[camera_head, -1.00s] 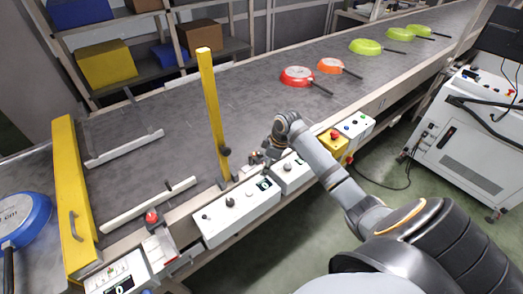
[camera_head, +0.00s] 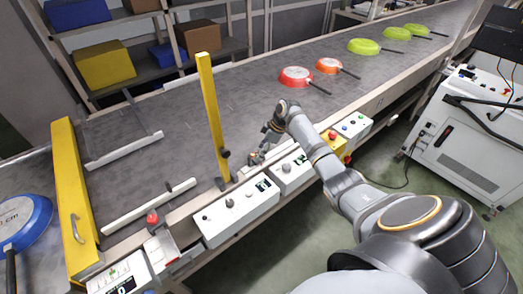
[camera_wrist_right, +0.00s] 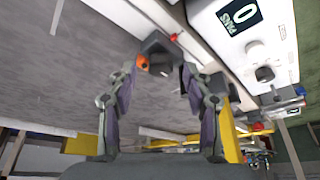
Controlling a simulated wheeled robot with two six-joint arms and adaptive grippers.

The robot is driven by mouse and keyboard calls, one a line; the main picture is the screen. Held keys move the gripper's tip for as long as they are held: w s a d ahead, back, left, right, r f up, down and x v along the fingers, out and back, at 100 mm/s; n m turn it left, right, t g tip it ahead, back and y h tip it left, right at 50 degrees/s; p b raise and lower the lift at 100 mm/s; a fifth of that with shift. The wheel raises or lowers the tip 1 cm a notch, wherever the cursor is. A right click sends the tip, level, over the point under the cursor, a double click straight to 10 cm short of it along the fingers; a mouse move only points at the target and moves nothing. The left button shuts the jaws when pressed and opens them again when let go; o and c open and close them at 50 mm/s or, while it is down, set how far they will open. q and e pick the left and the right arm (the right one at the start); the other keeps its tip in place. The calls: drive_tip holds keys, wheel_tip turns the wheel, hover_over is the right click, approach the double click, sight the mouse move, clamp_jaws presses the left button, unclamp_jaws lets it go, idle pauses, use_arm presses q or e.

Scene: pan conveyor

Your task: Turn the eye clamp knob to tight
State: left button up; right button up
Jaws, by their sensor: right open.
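My right gripper (camera_head: 262,150) is over the near edge of the conveyor, right of the yellow post. In the right wrist view its fingers (camera_wrist_right: 158,74) are open. Between and just beyond their tips is a dark block (camera_wrist_right: 160,45), probably the eye and its clamp. It has an orange round part (camera_wrist_right: 143,62) and a small greyish round part beside it. I cannot tell which part is the clamp knob, or whether a finger touches it. In the head view the gripper mostly hides this spot. My left gripper is not in view.
White control boxes (camera_head: 240,212) with knobs and displays line the conveyor's near side; one shows in the wrist view (camera_wrist_right: 222,38). A yellow post (camera_head: 212,115) stands left of my gripper. Red (camera_head: 295,77), orange and green pans lie farther along the belt (camera_head: 240,108).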

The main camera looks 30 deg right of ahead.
drive_tip(key=shift+w+a+f, duration=0.15)
drive_tip(key=shift+f, duration=0.4)
drive_tip(key=shift+c, duration=0.4)
clamp_jaws()
drive_tip(key=shift+r+m+p, duration=0.25)
drive_tip(key=shift+m+p, duration=0.15)
drive_tip(key=shift+p, duration=0.4)
drive_tip(key=m+h+p, duration=0.1)
drive_tip(key=m+p, duration=0.3)
drive_tip(key=p, duration=0.1)
drive_tip(key=m+t+h+p, duration=0.1)
drive_tip(key=m+p, duration=0.1)
drive_tip(key=p, duration=0.1)
drive_tip(key=shift+a+r+m+h, duration=0.1)
drive_tip(key=shift+a+m+h, duration=0.2)
drive_tip(key=shift+a+m, duration=0.1)
drive_tip(key=m+h+p, duration=0.1)
drive_tip(key=m+p, duration=0.2)
drive_tip(key=shift+a+f+m+h+p, duration=0.15)
drive_tip(key=shift+m+h+p, duration=0.2)
drive_tip(key=shift+m, duration=0.55)
drive_tip(key=shift+f+m+h+p, duration=0.1)
drive_tip(key=shift+m+h+p, duration=0.25)
drive_tip(key=shift+m, duration=0.85)
